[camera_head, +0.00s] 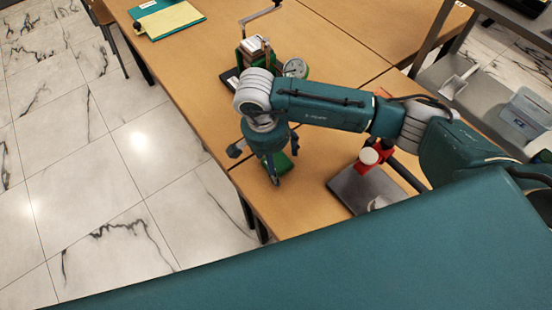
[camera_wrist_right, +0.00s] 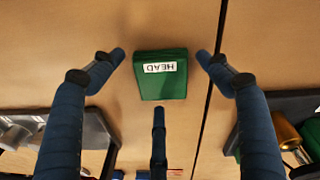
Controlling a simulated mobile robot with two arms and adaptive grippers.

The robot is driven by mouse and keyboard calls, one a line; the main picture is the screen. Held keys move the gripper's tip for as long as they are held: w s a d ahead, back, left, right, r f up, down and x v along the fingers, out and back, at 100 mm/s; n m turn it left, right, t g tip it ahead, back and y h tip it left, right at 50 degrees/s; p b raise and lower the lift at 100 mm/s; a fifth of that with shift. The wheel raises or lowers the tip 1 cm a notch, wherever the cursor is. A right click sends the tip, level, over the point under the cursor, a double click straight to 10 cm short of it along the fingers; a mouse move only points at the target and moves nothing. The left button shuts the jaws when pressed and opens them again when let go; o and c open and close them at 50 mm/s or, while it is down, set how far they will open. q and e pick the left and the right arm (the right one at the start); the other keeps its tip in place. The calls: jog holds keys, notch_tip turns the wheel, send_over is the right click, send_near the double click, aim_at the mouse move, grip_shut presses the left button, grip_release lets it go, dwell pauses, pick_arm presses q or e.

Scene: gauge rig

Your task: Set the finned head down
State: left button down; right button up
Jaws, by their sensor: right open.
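My right gripper (camera_head: 274,178) points down over the near left part of the wooden table. Its fingers are spread, with nothing held between them. A green block (camera_wrist_right: 161,86) with a white label reading "HEAD" lies between and beyond the fingertips in the right wrist view. It also shows partly behind the fingers in the head view (camera_head: 286,163). A stack of pale, fin-like plates (camera_head: 254,45) stands in a green frame farther back; I cannot tell whether this is the finned head. My left gripper is not in view.
A round dial gauge (camera_head: 295,68) stands beside the green frame. A grey metal plate (camera_head: 350,190) with a red stand (camera_head: 371,158) is to the right. The table's left edge is close to the gripper.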

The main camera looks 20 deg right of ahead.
notch_tip(320, 180, up, 12)
jog(key=a+b, duration=0.1)
jog(key=b, duration=0.1)
jog(key=shift+a, duration=0.4)
jog(key=shift+s, duration=0.1)
